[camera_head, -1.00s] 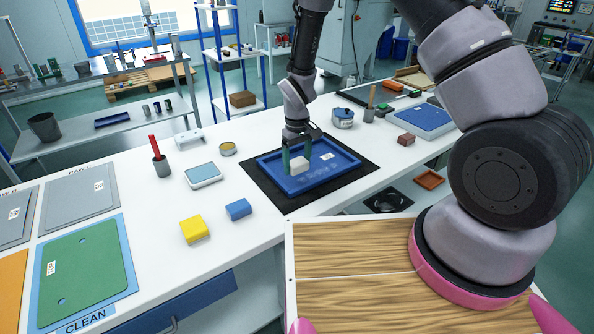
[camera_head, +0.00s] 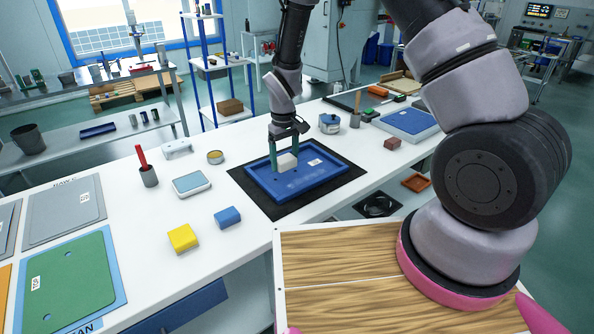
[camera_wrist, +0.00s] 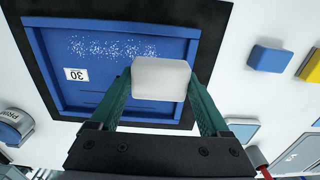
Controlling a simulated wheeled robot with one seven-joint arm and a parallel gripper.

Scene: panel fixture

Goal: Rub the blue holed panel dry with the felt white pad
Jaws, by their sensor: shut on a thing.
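The blue panel (camera_head: 330,173) has a raised rim and lies on a black mat (camera_head: 279,210) on the white bench. A small label sits on it, and in the wrist view the panel (camera_wrist: 60,40) carries a band of white specks near one side. My gripper (camera_head: 284,157) has green fingers shut on the white pad (camera_head: 288,164), which also shows in the wrist view (camera_wrist: 160,78). The pad is over the panel's inner face, towards its back left part. Whether it touches the face is hard to tell. The panel's holes are not clearly visible.
A blue block (camera_head: 228,217) and a yellow block (camera_head: 183,238) lie left of the mat. A brown block (camera_head: 392,143) lies to the right.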

